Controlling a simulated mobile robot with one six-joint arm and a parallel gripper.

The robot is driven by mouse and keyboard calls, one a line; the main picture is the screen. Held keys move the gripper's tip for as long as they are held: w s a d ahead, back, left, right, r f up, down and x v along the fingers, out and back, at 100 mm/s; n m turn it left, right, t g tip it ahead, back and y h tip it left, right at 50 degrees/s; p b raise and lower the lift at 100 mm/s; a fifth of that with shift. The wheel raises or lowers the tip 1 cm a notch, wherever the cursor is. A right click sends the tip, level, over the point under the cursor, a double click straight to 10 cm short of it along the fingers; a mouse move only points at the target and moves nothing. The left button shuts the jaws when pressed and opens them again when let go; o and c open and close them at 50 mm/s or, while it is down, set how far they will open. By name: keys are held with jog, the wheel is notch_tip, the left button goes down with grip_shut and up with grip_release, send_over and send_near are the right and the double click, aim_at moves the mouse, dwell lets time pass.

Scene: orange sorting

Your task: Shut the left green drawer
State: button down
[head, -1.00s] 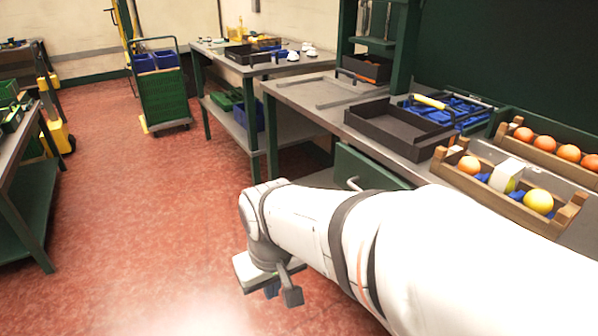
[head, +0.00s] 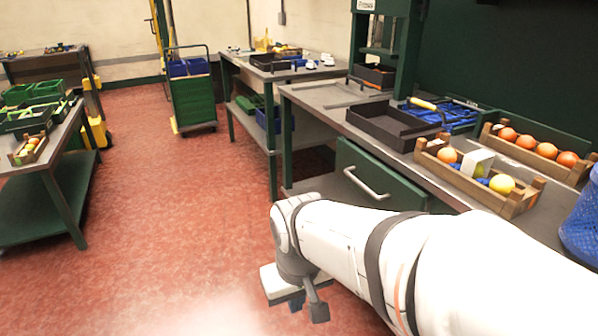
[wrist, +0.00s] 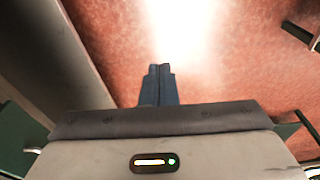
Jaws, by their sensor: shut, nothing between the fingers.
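The green drawer (head: 350,158) with a pale bar handle (head: 366,183) is under the near workbench, right of centre in the head view. My arm hides its lower right part. From this angle I cannot tell how far it stands out. My gripper (head: 309,306) hangs low over the red floor, in front and to the left of the drawer, apart from the handle. In the wrist view the two dark fingers (wrist: 159,84) are together and empty, with bare floor beyond them.
The workbench (head: 330,98) carries a black tray (head: 392,140) and wooden crates (head: 447,173) of fruit. A blue mesh object (head: 583,232) is at the right edge. A green cart (head: 194,101) stands farther back. Another table (head: 35,160) is at left; the floor between is clear.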

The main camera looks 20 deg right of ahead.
jog(key=w+d+f+n+g+h+p, duration=0.1)
jog(key=w+d+n+g+h+p, duration=0.15)
jog(key=d+n+h, duration=0.4)
jog(key=w+d+f+n+g+h+p, duration=0.1)
jog(key=d+g+h+p, duration=0.2)
jog(key=d, duration=0.6)
jog(key=w+d+f+n+t+h+p, duration=0.1)
jog(key=w+d+f+n+t+h, duration=0.2)
jog(key=w+n, duration=0.35)
jog(key=w+d+n+t+h+p, duration=0.1)
jog(key=w+d+n+t+h, duration=0.1)
jog(key=w+d+n+h, duration=0.35)
jog(key=w+d, duration=0.2)
jog(key=d, duration=1)
jog(key=shift+d+f+m, duration=0.2)
jog(key=shift+d+m, duration=0.05)
jog(key=shift+m, duration=0.1)
